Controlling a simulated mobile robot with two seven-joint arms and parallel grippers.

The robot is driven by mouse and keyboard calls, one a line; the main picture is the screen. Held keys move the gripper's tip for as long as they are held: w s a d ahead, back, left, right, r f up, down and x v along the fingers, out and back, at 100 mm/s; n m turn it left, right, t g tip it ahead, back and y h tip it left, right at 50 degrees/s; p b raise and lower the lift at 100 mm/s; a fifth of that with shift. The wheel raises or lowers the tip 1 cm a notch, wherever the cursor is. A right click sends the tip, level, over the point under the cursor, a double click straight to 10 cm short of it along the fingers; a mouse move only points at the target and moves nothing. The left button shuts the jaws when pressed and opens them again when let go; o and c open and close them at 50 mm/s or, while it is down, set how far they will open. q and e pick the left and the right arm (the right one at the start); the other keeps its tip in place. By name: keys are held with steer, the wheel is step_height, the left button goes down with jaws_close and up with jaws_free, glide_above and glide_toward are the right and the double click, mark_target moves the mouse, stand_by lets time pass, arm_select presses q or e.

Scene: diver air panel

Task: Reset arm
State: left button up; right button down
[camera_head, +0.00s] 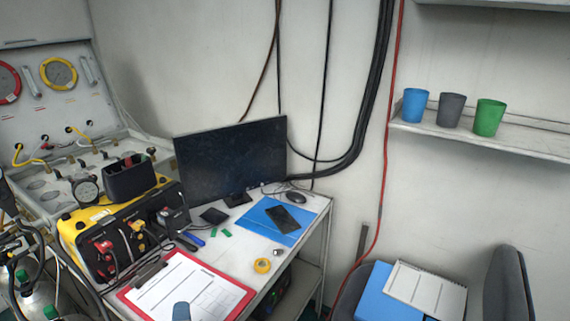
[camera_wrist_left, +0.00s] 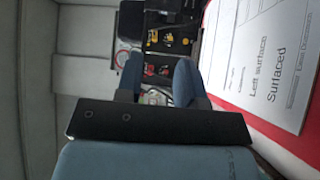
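My left gripper (camera_head: 181,311) shows only as a small blue-grey tip at the bottom edge of the head view, in front of the red clipboard (camera_head: 215,310). In the left wrist view my left gripper (camera_wrist_left: 158,82) has its two blue fingers apart, with nothing between them. The yellow and black air panel box shows beyond the fingers there (camera_wrist_left: 172,40). The clipboard's printed sheet (camera_wrist_left: 262,60) lies to the right of the fingers. My right gripper is in neither view.
The desk (camera_head: 312,205) carries a monitor (camera_head: 232,155), the air panel box (camera_head: 115,235), a phone (camera_head: 284,218) on a blue folder, and yellow tape (camera_head: 262,266). Cups stand on a wall shelf (camera_head: 480,140). A chair (camera_head: 510,285) stands at right; gas cylinders (camera_head: 38,300) at lower left.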

arm_select(q)
steer(key=s+d+f+m+g+h+p, duration=0.1)
steer(key=s+d+m+h, duration=0.4)
steer(key=m, duration=0.3)
steer(key=s+d+f+m+g+h+p, duration=0.1)
steer(key=s+d+m+h+p, duration=0.15)
steer(key=s+m+h, duration=0.4)
steer(key=s+a+f+m+g+y, duration=0.1)
steer(key=s+f+m+g+y, duration=0.1)
steer(key=s+m+g, duration=0.1)
steer(key=s+a+f+m+g+y, duration=0.1)
steer(key=s+f+m+g, duration=0.1)
steer(key=s+m, duration=0.3)
steer(key=s+f, duration=0.1)
steer(key=s, duration=0.1)
steer(key=shift+s+a+g+y+p, duration=0.35)
steer(key=shift+a+g, duration=0.05)
